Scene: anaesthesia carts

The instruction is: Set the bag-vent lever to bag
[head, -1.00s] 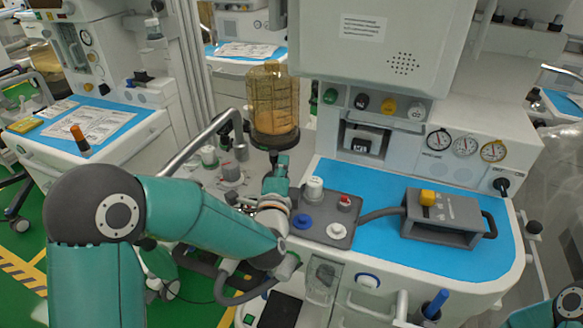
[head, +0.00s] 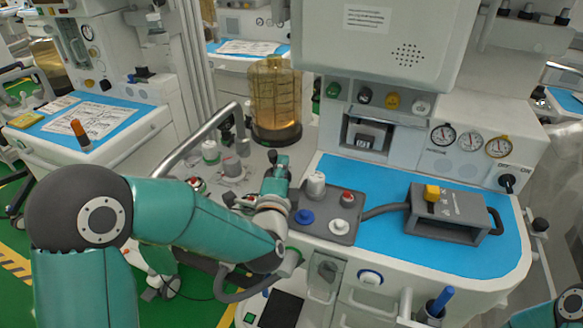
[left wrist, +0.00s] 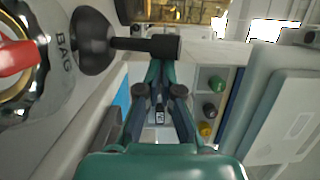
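In the left wrist view a black lever (left wrist: 140,44) has a round hub and a thick handle pointing right. The word BAG (left wrist: 64,51) is printed on the pale plate left of the hub, on the side away from the handle. My left gripper (left wrist: 163,70) is just below the handle's end, its two dark teal fingers a little apart with nothing seen between them. In the head view the left gripper (head: 276,168) is over the machine's left side, beside the grey tray. The lever cannot be made out clearly there. My right gripper is not in view.
A ribbed amber bellows (head: 275,100) stands behind the left gripper. A grey tray (head: 318,228) with coloured knobs is to its right, then a grey box (head: 450,212) on the blue worktop (head: 390,240). A bent metal tube (head: 190,140) rises left of the gripper.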

